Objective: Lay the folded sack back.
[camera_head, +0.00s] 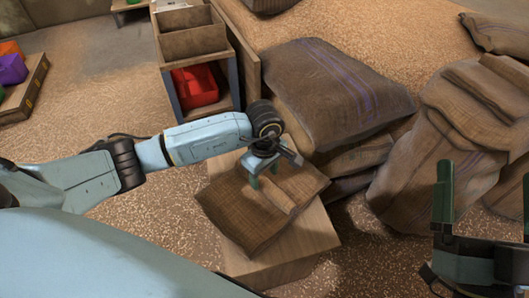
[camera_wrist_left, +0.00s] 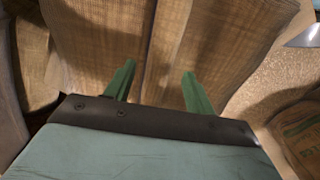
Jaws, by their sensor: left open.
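The folded sack (camera_head: 240,215) is brown and coarsely woven. In the head view it lies on a low wooden block (camera_head: 285,245), with a raised fold under my left gripper. My left gripper (camera_head: 265,180) points down over the sack with its green fingers apart. In the left wrist view the sack (camera_wrist_left: 105,45) fills most of the picture, and a raised fold runs between the two open green fingers (camera_wrist_left: 158,90). Whether the fingertips touch the cloth I cannot tell. My right gripper (camera_head: 484,205) shows at the lower right of the head view, fingers wide apart and empty.
A wooden shelf (camera_head: 190,40) with a red bin (camera_head: 195,88) stands behind my left arm. Grain-strewn floor (camera_head: 120,95) is open at the left.

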